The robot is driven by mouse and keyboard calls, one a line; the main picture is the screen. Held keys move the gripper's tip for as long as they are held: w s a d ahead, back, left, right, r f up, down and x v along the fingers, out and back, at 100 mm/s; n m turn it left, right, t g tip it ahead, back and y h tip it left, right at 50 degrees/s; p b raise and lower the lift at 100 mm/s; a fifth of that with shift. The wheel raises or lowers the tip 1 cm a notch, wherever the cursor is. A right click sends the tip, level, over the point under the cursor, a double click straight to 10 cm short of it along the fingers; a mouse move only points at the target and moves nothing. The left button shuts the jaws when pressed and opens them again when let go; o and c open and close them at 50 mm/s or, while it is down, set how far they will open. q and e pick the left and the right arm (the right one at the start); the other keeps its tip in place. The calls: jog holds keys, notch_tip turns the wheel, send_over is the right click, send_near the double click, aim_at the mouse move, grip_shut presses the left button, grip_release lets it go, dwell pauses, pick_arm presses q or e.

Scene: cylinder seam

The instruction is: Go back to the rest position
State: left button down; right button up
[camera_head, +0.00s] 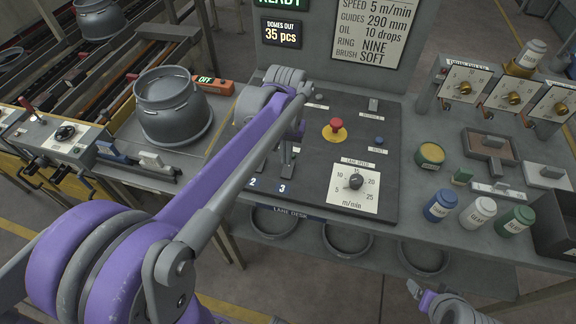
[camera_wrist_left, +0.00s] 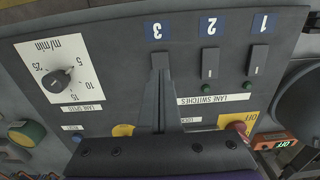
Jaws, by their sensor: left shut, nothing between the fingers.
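My left gripper (camera_head: 286,172) reaches down over the dark lane desk panel (camera_head: 310,190), its arm crossing the head view from lower left. In the left wrist view its fingers (camera_wrist_left: 159,75) are together and empty, pointing at the lane switch labelled 3. The fingers cover most of that switch; whether they touch it is unclear. Lane switches 2 (camera_wrist_left: 210,62) and 1 (camera_wrist_left: 260,60) stand beside it, apart from the fingers. Part of my right arm's end (camera_head: 428,295) shows at the bottom edge of the head view; its jaw opening cannot be made out.
A red emergency knob (camera_head: 336,124) and a lane speed dial (camera_head: 356,182) are on the panel. A grey pot (camera_head: 172,104) stands left of it. Blue (camera_head: 439,206), white (camera_head: 478,212) and green (camera_head: 515,221) jars and a dial rack (camera_head: 500,92) are at right.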

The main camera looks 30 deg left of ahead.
pick_arm(q)
jog(key=shift+r+p, duration=0.35)
jog(key=shift+r, duration=0.6)
jog(key=s+d+f+m+t, duration=0.1)
jog(key=s+d+f+t, duration=0.1)
jog(key=s, duration=0.5)
jog(key=s+d+f+m+t, duration=0.1)
jog(key=s+d+f+t, duration=0.2)
jog(key=s, duration=0.3)
jog(key=shift+s+d+f+m+t, duration=0.3)
jog(key=shift+s+d+f+t, duration=0.1)
jog(key=shift+d, duration=0.5)
jog(key=shift+w, duration=0.1)
